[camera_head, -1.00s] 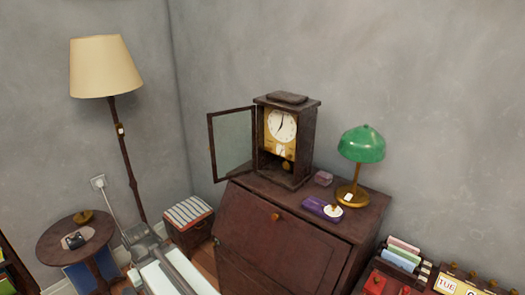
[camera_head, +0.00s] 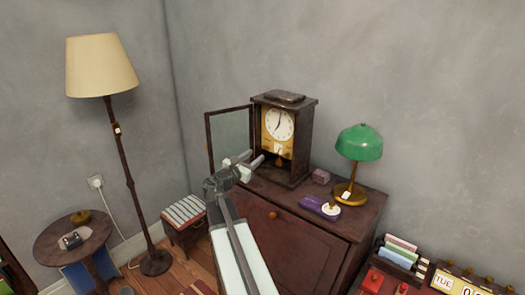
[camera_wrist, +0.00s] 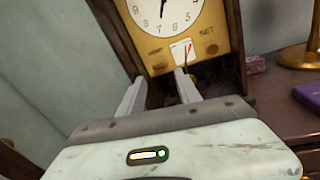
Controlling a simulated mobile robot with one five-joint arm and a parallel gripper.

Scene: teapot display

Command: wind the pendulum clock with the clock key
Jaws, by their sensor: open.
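The pendulum clock (camera_head: 290,113) stands upright on the desk, its glass door (camera_head: 230,137) swung open to the left. In the wrist view, the gold dial plate (camera_wrist: 221,40) has a left hole (camera_wrist: 158,67) and a right hole (camera_wrist: 211,48) marked SET. My gripper (camera_head: 252,159) is open in front of the clock's lower part. In the wrist view, its fingers (camera_wrist: 159,82) point at the dark space below the plate, with nothing visible between them. I cannot make out the clock key.
The dark desk (camera_head: 300,237) also bears a purple case (camera_head: 318,207), a small pinkish box (camera_head: 321,176) and a green lamp (camera_head: 359,145). A striped stool (camera_head: 184,212), floor lamp (camera_head: 103,66) and round table (camera_head: 49,240) stand left. Floor shows between stool and table.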

